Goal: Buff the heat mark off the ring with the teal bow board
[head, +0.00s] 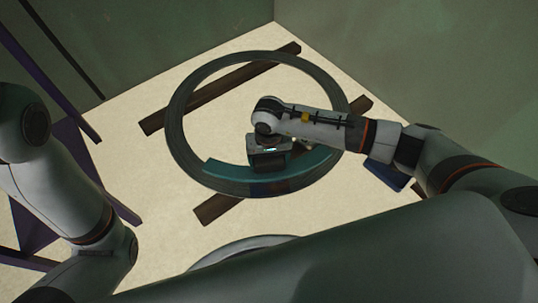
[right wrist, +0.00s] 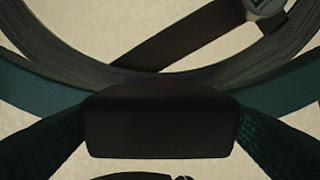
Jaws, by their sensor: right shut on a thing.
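The grey metal ring (head: 186,150) lies flat across dark beams on the pale floor. The teal bow board (head: 310,165) is a curved strip along the near part of the ring, apparently against it. My right gripper (head: 269,160) is shut on the board from above, near its middle. A dark, faintly reddish and bluish patch, the heat mark (head: 268,188), shows on the ring just in front of the board. In the right wrist view, a black block covers the centre, with the teal board (right wrist: 285,92) showing beside it. My left gripper is out of view.
Dark beams (head: 217,90) run under the ring. A blue object (head: 386,175) lies right of the ring, partly behind my right arm. A purple frame (head: 70,165) stands at left. Green walls (head: 380,45) close off the back. The floor inside the ring is mostly clear.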

